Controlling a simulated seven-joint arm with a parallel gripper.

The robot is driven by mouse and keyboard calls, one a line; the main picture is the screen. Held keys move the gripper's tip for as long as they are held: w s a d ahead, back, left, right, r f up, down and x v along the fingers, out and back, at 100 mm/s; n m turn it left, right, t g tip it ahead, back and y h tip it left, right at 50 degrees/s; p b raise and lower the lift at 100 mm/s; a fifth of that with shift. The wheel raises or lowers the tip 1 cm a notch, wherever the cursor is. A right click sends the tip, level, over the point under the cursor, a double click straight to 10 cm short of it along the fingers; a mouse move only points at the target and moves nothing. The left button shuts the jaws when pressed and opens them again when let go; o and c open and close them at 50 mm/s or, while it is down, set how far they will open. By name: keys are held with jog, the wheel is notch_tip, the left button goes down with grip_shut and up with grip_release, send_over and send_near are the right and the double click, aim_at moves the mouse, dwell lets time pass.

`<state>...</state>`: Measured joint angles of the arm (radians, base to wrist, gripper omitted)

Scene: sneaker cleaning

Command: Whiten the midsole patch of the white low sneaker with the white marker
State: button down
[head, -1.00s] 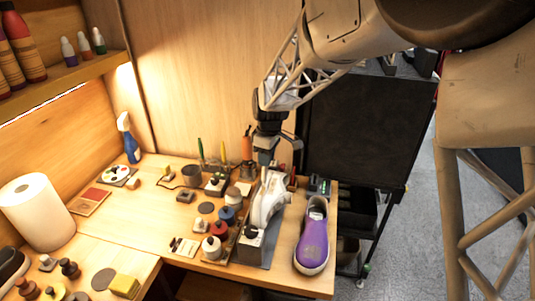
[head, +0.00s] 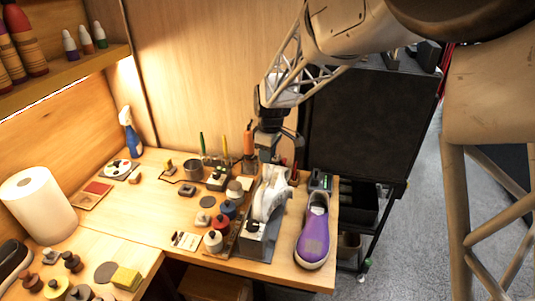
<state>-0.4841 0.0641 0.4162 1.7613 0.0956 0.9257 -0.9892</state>
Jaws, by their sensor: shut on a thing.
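The white low sneaker (head: 268,203) sits on a grey stand (head: 254,240) near the right end of the bench. My gripper (head: 270,160) points down just above and behind the sneaker's far end. Its jaws are small and dark here, and what they hold is hard to make out. I cannot pick out the white marker or the midsole patch at this size. Whether anything held touches the sneaker cannot be told.
A purple slip-on shoe (head: 314,238) stands right of the stand. Several small jars, including a red one (head: 220,225) and a blue one (head: 228,208), stand to its left. An orange-capped bottle (head: 248,143) stands behind. The bench's middle left is mostly clear.

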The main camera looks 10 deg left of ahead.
jog(key=shift+f, duration=0.15)
jog(key=shift+s, duration=0.1)
jog(key=shift+s, duration=0.45)
jog(key=shift+w, duration=0.2)
jog(key=shift+w, duration=0.9)
jog(key=shift+s, duration=0.2)
